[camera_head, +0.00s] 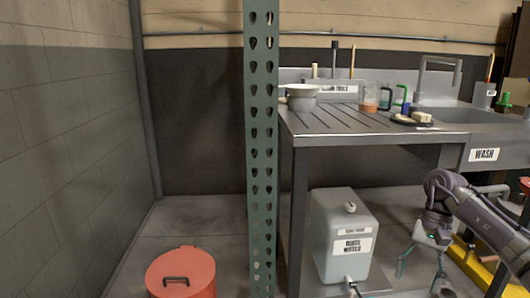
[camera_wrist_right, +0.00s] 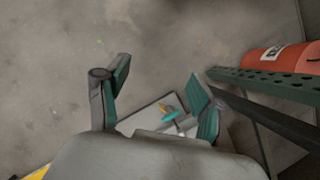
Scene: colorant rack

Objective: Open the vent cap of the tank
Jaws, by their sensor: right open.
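My left gripper is out of view.
A green perforated post (camera_head: 261,150) stands left of the bench (camera_head: 375,140). A red lidded bin (camera_head: 181,272) is on the floor at the left. A yellow object (camera_head: 470,265) lies behind my right arm. The bench top overhangs the tank.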

